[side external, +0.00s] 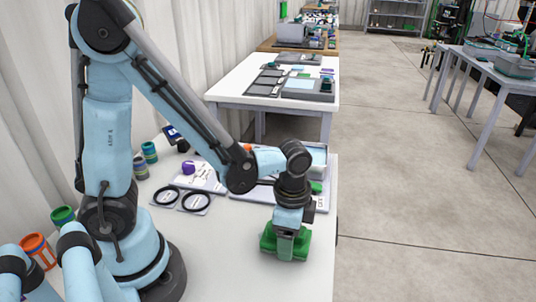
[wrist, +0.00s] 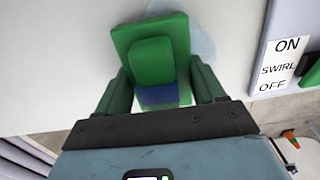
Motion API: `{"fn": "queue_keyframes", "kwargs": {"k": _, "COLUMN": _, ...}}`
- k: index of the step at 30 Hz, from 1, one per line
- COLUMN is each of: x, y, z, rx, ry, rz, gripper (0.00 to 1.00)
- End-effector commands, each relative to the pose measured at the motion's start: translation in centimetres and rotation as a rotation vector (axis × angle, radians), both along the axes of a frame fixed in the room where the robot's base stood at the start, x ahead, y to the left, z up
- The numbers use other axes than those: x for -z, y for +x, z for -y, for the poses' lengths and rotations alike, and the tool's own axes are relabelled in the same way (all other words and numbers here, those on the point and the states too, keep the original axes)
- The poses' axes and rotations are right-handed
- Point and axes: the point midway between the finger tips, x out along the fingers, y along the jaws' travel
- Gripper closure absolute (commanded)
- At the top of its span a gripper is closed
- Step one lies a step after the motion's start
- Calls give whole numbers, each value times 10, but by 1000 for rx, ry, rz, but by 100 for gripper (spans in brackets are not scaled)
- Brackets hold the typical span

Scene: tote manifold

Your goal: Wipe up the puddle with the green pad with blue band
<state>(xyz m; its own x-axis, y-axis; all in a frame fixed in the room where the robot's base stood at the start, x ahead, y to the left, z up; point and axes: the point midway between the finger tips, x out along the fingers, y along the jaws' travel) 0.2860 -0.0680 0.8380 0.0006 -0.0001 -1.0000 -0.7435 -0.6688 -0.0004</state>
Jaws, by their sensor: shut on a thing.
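The green pad with blue band (wrist: 150,42) is between the two green fingers of my gripper (wrist: 160,88), which is shut on its raised green grip. The blue band (wrist: 158,95) shows low on that grip. The puddle (wrist: 203,40) is a faint pale-blue patch on the white table, showing beside the pad's right and upper edge in the wrist view; the pad hides part of it. In the side view the pad (side external: 268,243) is under my gripper (side external: 290,234), low at the table near its right edge. I cannot tell whether it touches the surface.
A grey device with a label reading ON, SWIRL, OFF (wrist: 280,64) stands right of the pad in the wrist view. Two black rings (side external: 166,196) on plates and a purple item (side external: 189,168) lie farther back. The front table (side external: 225,255) is clear left of the pad.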

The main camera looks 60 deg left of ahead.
Motion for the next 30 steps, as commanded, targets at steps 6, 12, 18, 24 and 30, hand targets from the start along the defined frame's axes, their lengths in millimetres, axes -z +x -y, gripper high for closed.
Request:
{"fn": "queue_keyframes", "kwargs": {"k": 6, "x": 1, "y": 15, "z": -16, "rx": -4, "ry": 0, "rz": 0, "gripper": 60}}
{"fn": "queue_keyframes", "kwargs": {"k": 12, "x": 6, "y": 28, "z": -28, "rx": -3, "ry": 0, "rz": 0, "gripper": 60}}
{"fn": "queue_keyframes", "kwargs": {"k": 18, "x": 4, "y": 41, "z": -41, "rx": -3, "ry": 0, "rz": 0, "gripper": 60}}
{"fn": "queue_keyframes", "kwargs": {"k": 24, "x": 1, "y": 50, "z": -51, "rx": 0, "ry": 0, "rz": 0, "gripper": 60}}
{"fn": "queue_keyframes", "kwargs": {"k": 30, "x": -27, "y": 48, "z": -50, "rx": 0, "ry": -1, "rz": -1, "gripper": 60}}
